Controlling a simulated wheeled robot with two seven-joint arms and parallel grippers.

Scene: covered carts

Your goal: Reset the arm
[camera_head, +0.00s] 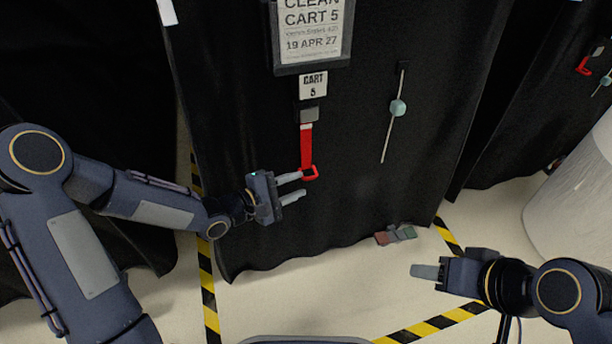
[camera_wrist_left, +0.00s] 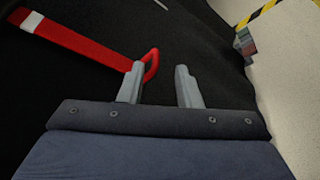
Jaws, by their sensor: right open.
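My left gripper (camera_head: 302,185) is in front of the black covered cart (camera_head: 350,150), close to the lower end of a red strap (camera_head: 307,145) with a red pull ring (camera_head: 310,173). In the left wrist view its two grey fingers (camera_wrist_left: 160,85) are apart with nothing gripped between them. The red ring (camera_wrist_left: 152,66) is right at the left finger's tip; I cannot tell whether they touch. My right gripper (camera_head: 425,271) is at the lower right, above the floor and away from the cart, open and empty; its fingers overlap in this view.
A sign (camera_head: 312,30) and a "CART 5" tag (camera_head: 313,85) are above the strap. Small coloured blocks (camera_head: 396,235) lie at the cart's foot. Striped tape (camera_head: 207,280) marks the floor. A white cylinder (camera_head: 575,205) stands right.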

